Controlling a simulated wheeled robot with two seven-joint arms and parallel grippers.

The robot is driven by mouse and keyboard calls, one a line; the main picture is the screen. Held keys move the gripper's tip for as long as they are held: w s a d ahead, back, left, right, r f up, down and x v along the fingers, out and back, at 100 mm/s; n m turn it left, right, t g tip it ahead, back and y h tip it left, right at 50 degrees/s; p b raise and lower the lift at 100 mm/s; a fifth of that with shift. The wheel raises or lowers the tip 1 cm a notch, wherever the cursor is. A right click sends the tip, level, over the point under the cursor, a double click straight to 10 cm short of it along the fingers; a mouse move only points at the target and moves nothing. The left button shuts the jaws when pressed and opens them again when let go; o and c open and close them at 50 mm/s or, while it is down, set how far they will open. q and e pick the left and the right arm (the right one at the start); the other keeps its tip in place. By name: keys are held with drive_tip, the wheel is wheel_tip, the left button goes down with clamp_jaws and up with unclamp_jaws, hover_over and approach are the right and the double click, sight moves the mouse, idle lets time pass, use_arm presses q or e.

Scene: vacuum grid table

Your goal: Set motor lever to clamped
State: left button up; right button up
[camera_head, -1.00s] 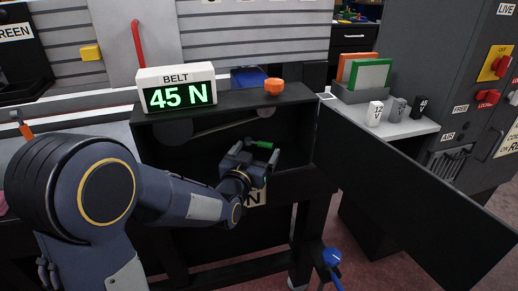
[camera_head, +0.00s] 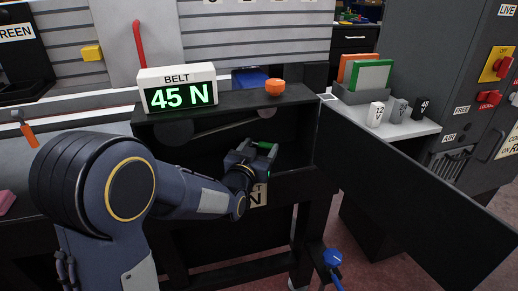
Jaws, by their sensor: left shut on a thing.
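The motor lever (camera_head: 263,144) shows as a short green handle inside the dark open cabinet (camera_head: 215,160) below the belt display. My left gripper (camera_head: 266,153) reaches into the cabinet from the left and is shut on the green lever. Its fingers hide much of the lever. A plate with a dark letter (camera_head: 257,195) shows partly below the gripper; my arm covers the rest of it. My right gripper is not in view.
The belt display (camera_head: 178,90) reads 45 N on top of the cabinet, beside an orange knob (camera_head: 275,87). The open dark door panel (camera_head: 400,190) stands to the right of my gripper. A blue-headed tool (camera_head: 332,257) is at the bottom.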

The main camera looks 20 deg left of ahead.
use_arm(q)
drive_tip(key=shift+s+a+f+m+h+b, duration=0.2)
drive_tip(key=shift+m+h+b, duration=0.3)
drive_tip(key=shift+b, duration=0.6)
drive_tip(key=shift+r+h+b, duration=0.1)
drive_tip(key=shift+h+b, duration=0.25)
drive_tip(key=shift+h, duration=0.25)
drive_tip(key=shift+m, duration=0.3)
drive_tip(key=shift+r, duration=0.1)
drive_tip(key=o, duration=1.4)
drive_tip(key=shift+s, duration=0.1)
drive_tip(key=s, duration=0.4)
drive_tip(key=s+a+p, duration=0.1)
drive_tip(key=s, duration=0.1)
drive_tip(key=shift+s+a, duration=0.1)
drive_tip(key=shift+s, duration=0.75)
